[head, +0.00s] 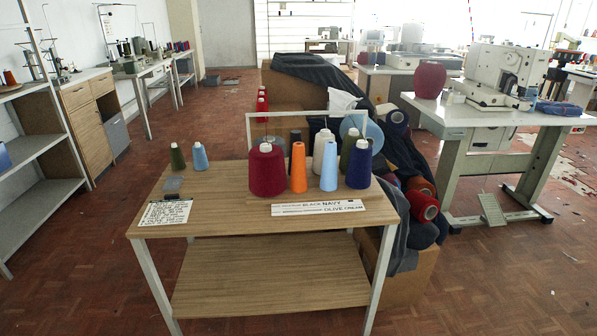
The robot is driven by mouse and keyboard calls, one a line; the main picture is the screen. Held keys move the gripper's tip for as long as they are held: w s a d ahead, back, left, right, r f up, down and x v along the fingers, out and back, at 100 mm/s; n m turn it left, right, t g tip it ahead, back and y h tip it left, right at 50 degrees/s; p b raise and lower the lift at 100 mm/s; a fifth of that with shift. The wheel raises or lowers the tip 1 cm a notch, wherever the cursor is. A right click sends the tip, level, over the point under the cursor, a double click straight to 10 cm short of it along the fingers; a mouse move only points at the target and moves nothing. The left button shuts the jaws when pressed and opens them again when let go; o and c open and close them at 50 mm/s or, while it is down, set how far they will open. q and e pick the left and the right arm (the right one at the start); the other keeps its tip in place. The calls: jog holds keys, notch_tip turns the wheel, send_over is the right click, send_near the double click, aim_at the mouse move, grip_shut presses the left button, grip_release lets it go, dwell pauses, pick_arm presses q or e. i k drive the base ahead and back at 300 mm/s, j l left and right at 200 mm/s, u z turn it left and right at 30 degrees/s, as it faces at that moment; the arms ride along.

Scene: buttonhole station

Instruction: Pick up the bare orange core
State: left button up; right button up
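A slim orange cone (298,170) stands upright on the wooden table (225,205), in the front row of cones. It has a pale tip, and I cannot tell whether it is a bare core or carries thread. A wide dark red cone (267,172) stands close on its left, and a light blue cone (329,168) stands on its right. Neither of my grippers shows in the head view.
A navy cone (359,166) and other cones share the table's right half, with a white frame (249,130) behind. Labels (318,208) lie in front. An olive cone (178,157), a small blue cone (200,157) and a written card (166,212) are left. A sewing-machine table (450,113) stands right.

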aim_at(298, 178)
jog(key=i+l+u, duration=0.15)
jog(key=i, duration=0.25)
jog(key=i+l+u, duration=0.2)
jog(key=i+l, duration=0.2)
